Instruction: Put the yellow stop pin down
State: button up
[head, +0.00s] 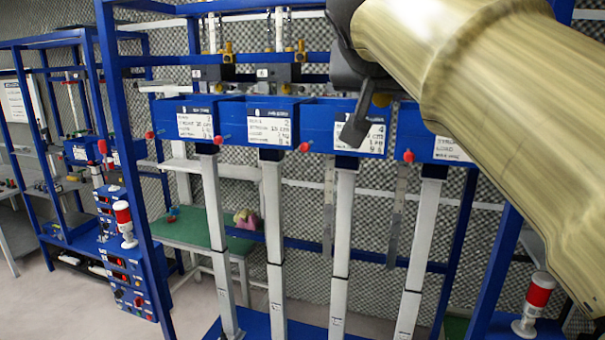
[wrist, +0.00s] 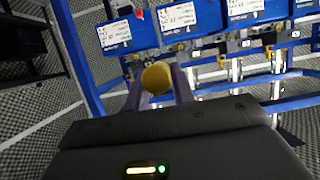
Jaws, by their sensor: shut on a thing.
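The yellow stop pin (wrist: 156,77) shows in the wrist view as a round yellow end between the two fingers of my gripper (wrist: 158,84). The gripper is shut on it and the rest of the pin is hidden. In the head view my gripper (head: 364,112) is dark and hangs in front of the third blue box from the left. A small yellow-brown bit shows beside its finger there; I cannot tell surely that it is the pin.
Blue boxes (head: 272,124) with white labels and red knobs sit in a row on grey posts (head: 273,225) in a blue frame. Brass-yellow fittings (head: 228,56) stand above them. A green-topped table (head: 200,232) is behind. A red-white lamp (head: 538,292) stands at lower right.

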jog(key=w+a+f+n+y+b, duration=0.1)
jog(key=w+a+f+n+y, duration=0.15)
jog(key=w+f, duration=0.95)
jog(key=w+a+f+n+y+b, duration=0.25)
jog(key=w+f, duration=0.65)
jog(key=f, duration=0.5)
jog(key=w+f+y, duration=0.1)
jog(key=w+f, duration=0.3)
jog(key=f, duration=1.3)
notch_tip(320, 180, down, 24)
jog(key=s+d+b, duration=0.2)
jog(key=s+b, duration=0.1)
jog(key=s+d+f+h+b, duration=0.1)
jog(key=s+d+f, duration=0.2)
jog(key=s+f, duration=0.3)
jog(key=s+d+f+m+h+b, duration=0.1)
jog(key=s+d+f, duration=0.3)
jog(key=f, duration=0.6)
jog(key=s, duration=0.2)
jog(key=shift+s+d+m+t+b, duration=0.15)
jog(key=shift+s+m+t+b, duration=0.15)
jog(key=shift+s+b, duration=0.1)
